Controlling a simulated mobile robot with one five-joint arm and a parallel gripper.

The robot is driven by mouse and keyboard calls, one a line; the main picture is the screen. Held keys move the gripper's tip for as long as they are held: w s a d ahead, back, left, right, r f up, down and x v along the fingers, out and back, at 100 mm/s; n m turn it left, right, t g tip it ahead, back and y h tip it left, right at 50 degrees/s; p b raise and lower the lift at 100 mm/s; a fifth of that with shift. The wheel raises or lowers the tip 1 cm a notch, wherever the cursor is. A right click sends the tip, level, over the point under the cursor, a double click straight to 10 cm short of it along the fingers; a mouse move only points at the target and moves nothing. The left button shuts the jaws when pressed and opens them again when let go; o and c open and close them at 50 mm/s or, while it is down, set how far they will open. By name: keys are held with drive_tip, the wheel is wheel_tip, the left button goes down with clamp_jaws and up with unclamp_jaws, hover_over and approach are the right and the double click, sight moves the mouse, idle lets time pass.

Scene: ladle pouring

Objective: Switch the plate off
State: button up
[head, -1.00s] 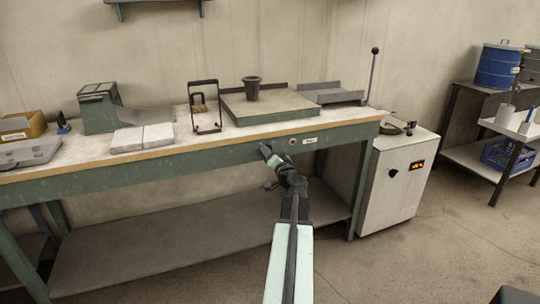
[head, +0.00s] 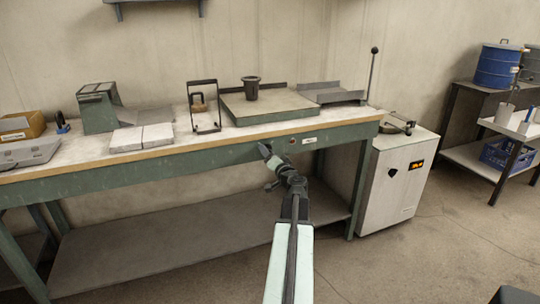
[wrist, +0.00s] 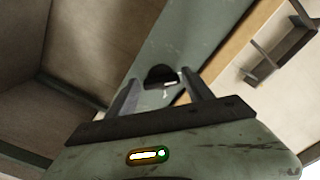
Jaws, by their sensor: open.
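The plate (head: 290,104) is a flat grey slab with green sides on the workbench, with a dark pot (head: 251,88) standing on it. A small red button (head: 292,141) is on the bench's green front rail, beside a white label (head: 310,140). My gripper (head: 265,150) is in front of this rail, to the left of the button. In the wrist view my gripper (wrist: 160,92) is open, its two fingers apart and pointing at the rail. A dark rounded shape (wrist: 160,75) shows between the fingertips, with a small pale mark beside it; I cannot tell what it is or whether it is touched.
The workbench (head: 100,172) has a lower shelf (head: 190,245). A wire stand (head: 204,108) and pale blocks (head: 142,137) are left of the plate. A white cabinet (head: 397,185) with a lit display stands at the bench's right end.

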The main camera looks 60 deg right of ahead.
drive_tip(key=v, duration=0.7)
drive_tip(key=shift+s, duration=0.2)
drive_tip(key=shift+a, duration=0.1)
